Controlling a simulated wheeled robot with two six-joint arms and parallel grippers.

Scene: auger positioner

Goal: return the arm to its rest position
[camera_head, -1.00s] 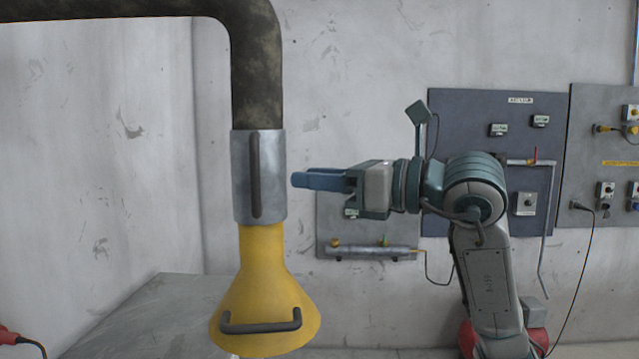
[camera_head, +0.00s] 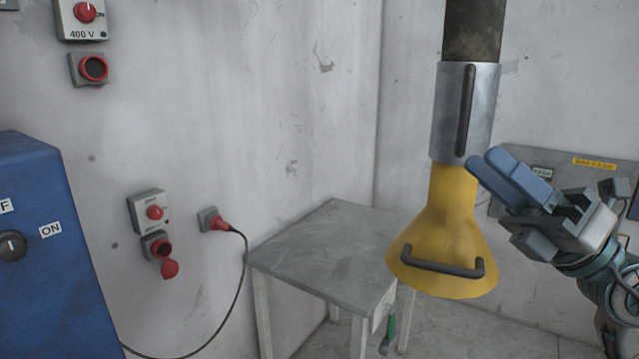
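My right arm comes in from the right edge. Its gripper (camera_head: 488,162) has two blue fingers lying side by side, with no clear gap and nothing seen between them. The fingers point up and left, with their tips by the yellow extraction hood (camera_head: 452,225), near where it meets its metal sleeve (camera_head: 447,110). I cannot tell whether they touch it. The hood hangs mouth down and has a dark handle (camera_head: 442,268) across its front. My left gripper is out of view.
A grey table (camera_head: 325,255) stands left of the hood, with a green-handled tool (camera_head: 389,330) at its side. A blue cabinet (camera_head: 45,250) is at the left. Red sockets and switches sit on the wall, with a cable from a red plug (camera_head: 218,223). A grey panel (camera_head: 560,165) is behind my gripper.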

